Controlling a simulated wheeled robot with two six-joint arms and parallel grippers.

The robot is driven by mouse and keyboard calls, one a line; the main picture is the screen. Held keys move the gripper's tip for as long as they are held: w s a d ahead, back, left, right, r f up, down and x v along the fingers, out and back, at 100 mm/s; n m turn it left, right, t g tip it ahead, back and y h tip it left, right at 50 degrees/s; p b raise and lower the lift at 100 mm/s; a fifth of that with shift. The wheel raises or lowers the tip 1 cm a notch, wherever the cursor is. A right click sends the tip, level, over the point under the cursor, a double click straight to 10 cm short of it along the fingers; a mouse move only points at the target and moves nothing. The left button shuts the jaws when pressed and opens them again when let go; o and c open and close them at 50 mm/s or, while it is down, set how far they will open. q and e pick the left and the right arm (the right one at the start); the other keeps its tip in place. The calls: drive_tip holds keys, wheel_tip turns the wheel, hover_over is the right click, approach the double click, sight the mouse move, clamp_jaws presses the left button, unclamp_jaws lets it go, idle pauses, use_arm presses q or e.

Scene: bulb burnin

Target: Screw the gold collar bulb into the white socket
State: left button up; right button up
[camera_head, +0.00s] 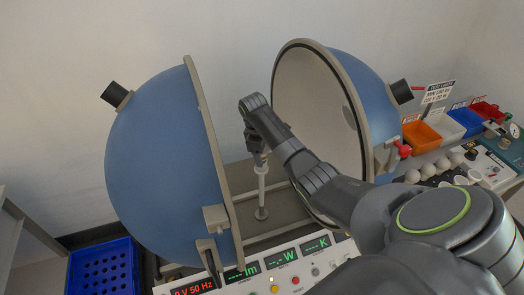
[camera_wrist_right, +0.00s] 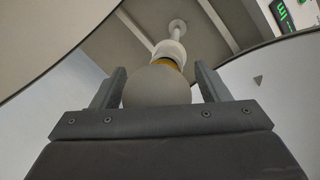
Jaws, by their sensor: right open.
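The frosted round bulb (camera_wrist_right: 155,90) with a gold collar (camera_wrist_right: 166,63) sits in line with the white socket (camera_wrist_right: 171,48) in the right wrist view. Its collar end is at the socket mouth; how deep it sits I cannot tell. The socket tops a thin white post (camera_head: 262,188) between the sphere halves in the head view. My right gripper (camera_wrist_right: 160,72) is open, with one finger on each side of the bulb and a gap showing. In the head view my right gripper (camera_head: 257,152) is above the post and hides the bulb. My left gripper is out of view.
Two blue hemispheres, left (camera_head: 155,165) and right (camera_head: 365,85), stand open around the post. A control panel (camera_head: 275,262) is in front. Colored bins (camera_head: 420,135) and several white bulbs (camera_head: 428,170) are at the right. A blue crate (camera_head: 103,270) is at lower left.

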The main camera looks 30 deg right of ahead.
drive_tip(key=n, duration=0.4)
drive_tip(key=shift+d+n+t, duration=0.1)
drive_tip(key=shift+n+t, duration=0.2)
drive_tip(key=shift+t, duration=0.1)
drive_tip(key=n, duration=0.3)
drive_tip(key=shift+d+y, duration=0.1)
drive_tip(key=shift+y, duration=0.2)
drive_tip(key=n, duration=0.4)
drive_tip(key=shift+d+n+t+y, duration=0.1)
drive_tip(key=shift+n+t+y, duration=0.2)
drive_tip(key=shift+t, duration=0.1)
drive_tip(key=shift+n, duration=1.4)
